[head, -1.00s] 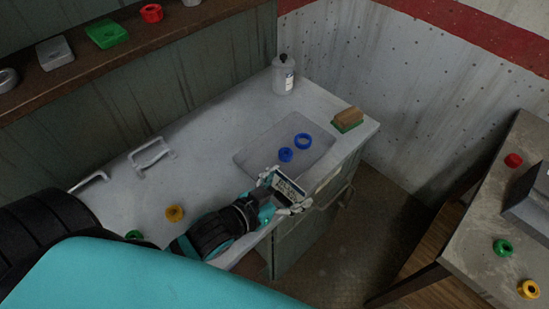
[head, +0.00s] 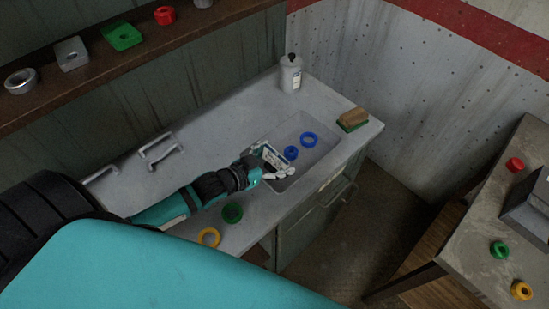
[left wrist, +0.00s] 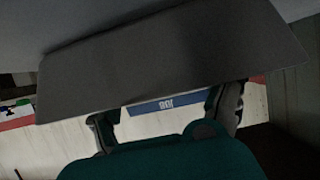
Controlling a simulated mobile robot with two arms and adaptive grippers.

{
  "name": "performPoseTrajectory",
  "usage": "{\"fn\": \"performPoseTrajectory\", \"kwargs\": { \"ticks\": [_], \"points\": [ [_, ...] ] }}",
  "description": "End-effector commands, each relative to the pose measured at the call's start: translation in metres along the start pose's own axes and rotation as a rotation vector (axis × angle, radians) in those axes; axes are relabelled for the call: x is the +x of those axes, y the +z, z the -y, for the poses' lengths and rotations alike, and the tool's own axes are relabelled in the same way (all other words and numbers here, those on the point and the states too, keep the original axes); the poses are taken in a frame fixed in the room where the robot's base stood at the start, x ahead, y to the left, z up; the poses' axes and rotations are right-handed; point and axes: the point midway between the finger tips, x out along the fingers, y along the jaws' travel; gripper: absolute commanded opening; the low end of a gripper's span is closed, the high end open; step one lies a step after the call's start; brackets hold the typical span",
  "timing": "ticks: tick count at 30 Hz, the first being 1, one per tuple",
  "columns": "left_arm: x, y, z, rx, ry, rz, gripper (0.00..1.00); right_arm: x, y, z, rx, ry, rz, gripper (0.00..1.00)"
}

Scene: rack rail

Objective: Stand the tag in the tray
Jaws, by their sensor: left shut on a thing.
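The tag (head: 269,156) is a small pale card with dark marks, held by my left gripper (head: 276,167) at the near left end of the tray. The tray (head: 322,153) is a shallow grey recess in the counter. The tag is tilted; I cannot tell whether it touches the tray. In the left wrist view a blue strip with white marks (left wrist: 166,104) shows between my left gripper's fingers (left wrist: 168,112). A wide dark grey face (left wrist: 170,60) lies above it; I cannot tell what it is. My right gripper is not in view.
A green ring (head: 232,212), a yellow ring (head: 208,237) and a metal handle (head: 157,148) are on the counter. A shelf (head: 100,69) runs at upper left.

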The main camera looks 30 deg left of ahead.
Motion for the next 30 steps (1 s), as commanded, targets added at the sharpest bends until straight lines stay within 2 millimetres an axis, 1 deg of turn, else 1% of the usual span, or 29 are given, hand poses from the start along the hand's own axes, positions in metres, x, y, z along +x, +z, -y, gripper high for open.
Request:
{"fn": "performPoseTrajectory", "kwargs": {
  "ticks": [7, 8, 9, 11, 19, 22, 26, 30],
  "points": [
    [0.001, 0.003, 0.0, 0.0, 0.0, -0.001, 0.53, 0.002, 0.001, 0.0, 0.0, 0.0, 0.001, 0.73],
    [0.001, 0.002, 0.0, 0.0, 0.0, -0.001, 0.88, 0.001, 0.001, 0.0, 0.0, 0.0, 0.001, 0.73],
    [0.001, 0.002, 0.0, 0.0, 0.0, -0.001, 0.93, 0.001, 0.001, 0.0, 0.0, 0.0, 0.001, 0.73],
    [0.001, 0.002, 0.0, 0.0, 0.0, 0.0, 1.0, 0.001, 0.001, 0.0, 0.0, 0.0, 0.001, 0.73],
    [0.0, 0.001, 0.0, 0.0, 0.0, 0.0, 1.0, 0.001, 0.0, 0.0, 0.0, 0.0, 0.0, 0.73],
    [-0.004, 0.0, 0.0, 0.0, 0.0, 0.001, 1.0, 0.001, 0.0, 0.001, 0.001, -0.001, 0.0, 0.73],
    [-0.021, 0.002, -0.001, 0.0, 0.0, 0.002, 1.0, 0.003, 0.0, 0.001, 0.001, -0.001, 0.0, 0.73],
    [-0.049, 0.003, -0.001, 0.0, 0.0, 0.004, 1.0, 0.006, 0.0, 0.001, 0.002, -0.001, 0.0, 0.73]
  ]
}}
